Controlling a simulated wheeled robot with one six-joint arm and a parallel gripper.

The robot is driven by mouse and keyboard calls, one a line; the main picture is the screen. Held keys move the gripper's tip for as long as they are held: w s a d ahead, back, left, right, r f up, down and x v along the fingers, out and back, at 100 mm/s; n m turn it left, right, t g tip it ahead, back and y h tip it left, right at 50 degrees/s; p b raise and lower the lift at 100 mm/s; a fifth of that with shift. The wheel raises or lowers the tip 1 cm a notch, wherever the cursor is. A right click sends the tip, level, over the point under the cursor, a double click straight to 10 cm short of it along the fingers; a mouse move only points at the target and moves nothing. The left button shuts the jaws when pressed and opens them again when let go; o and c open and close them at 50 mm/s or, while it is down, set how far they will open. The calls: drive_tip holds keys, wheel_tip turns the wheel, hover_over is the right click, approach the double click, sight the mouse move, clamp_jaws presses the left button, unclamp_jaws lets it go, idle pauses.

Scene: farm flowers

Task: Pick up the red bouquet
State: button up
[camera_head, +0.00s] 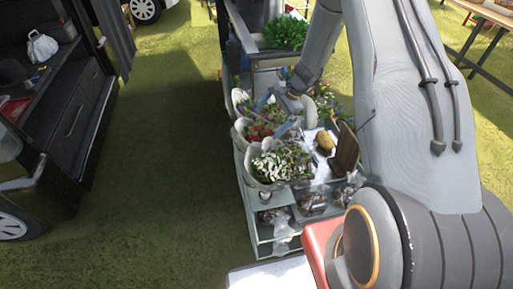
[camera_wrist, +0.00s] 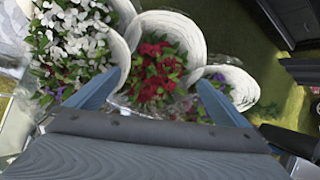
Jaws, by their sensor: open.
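The red bouquet (camera_wrist: 157,72) is a bunch of dark red flowers with green leaves in a white wrap. It lies in the middle of the wrist view, and in the head view it shows between two other bouquets (camera_head: 257,131). My gripper (camera_wrist: 160,92) is open, its two blue-grey fingers spread to either side of the red bouquet in the wrist view. Nothing is held. In the head view my gripper (camera_head: 274,114) is over the row of bouquets, partly hidden by my arm. Whether the fingers touch the wrap I cannot tell.
A white-flowered bouquet (camera_wrist: 72,35) stands on one side of the red one and a purple-flowered bouquet (camera_wrist: 222,85) on the other. A potted green plant (camera_head: 286,33) stands behind. A wooden board (camera_head: 347,150) stands on the stand. A dark vehicle (camera_head: 70,110) is at left, with open grass (camera_head: 170,130) between.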

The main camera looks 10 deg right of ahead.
sight(263, 127)
drive_tip(key=shift+p+x, duration=1.05)
drive_tip(key=shift+x, duration=1.25)
drive_tip(key=shift+d, duration=0.1)
drive_tip(key=c, duration=1.5)
drive_tip(key=shift+o, duration=0.2)
